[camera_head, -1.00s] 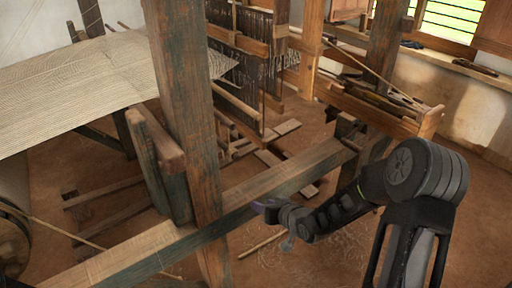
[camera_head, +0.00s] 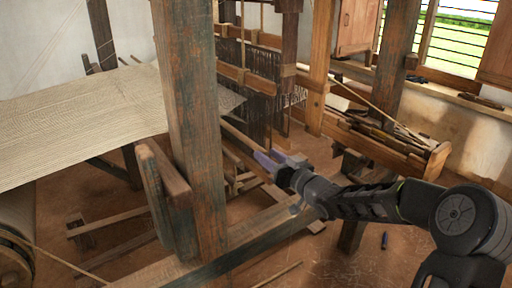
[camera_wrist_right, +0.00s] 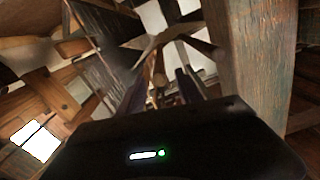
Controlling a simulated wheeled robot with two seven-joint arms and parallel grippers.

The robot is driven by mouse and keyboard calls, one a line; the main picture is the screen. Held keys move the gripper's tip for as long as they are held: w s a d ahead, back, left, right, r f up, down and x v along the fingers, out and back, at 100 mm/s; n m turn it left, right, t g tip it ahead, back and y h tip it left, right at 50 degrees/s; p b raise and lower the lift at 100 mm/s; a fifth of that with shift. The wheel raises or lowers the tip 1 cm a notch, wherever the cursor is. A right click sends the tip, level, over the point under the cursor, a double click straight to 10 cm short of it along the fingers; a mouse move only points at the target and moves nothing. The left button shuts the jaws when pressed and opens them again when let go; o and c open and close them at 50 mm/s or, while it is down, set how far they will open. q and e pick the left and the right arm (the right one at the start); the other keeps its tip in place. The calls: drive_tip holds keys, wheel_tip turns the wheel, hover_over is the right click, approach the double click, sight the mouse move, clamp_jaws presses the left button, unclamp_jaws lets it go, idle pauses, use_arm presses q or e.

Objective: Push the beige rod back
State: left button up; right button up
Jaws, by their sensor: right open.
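A beige rod (camera_head: 238,139) runs slantwise at the lower part of the loom in the head view, between the thick front post and my right gripper. My right gripper (camera_head: 265,160) is open, with its fingertips close to the rod's near end. I cannot tell whether they touch. In the right wrist view its two dark fingers (camera_wrist_right: 160,92) stand apart, and I see nothing clearly held between them. The rod is hard to pick out there among the loom's bars. My left gripper is not in view.
A thick wooden post (camera_head: 190,110) stands just left of my right gripper. A low beam (camera_head: 265,230) runs beneath it. Striped cloth (camera_head: 80,115) spreads at left. A wooden trough (camera_head: 375,140) is at right.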

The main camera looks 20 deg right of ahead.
sight(256, 144)
drive_tip(key=p+x, duration=0.1)
drive_tip(key=x, duration=0.5)
drive_tip(key=shift+w, duration=0.4)
drive_tip(key=shift+c, duration=0.4)
clamp_jaws()
idle(0.6)
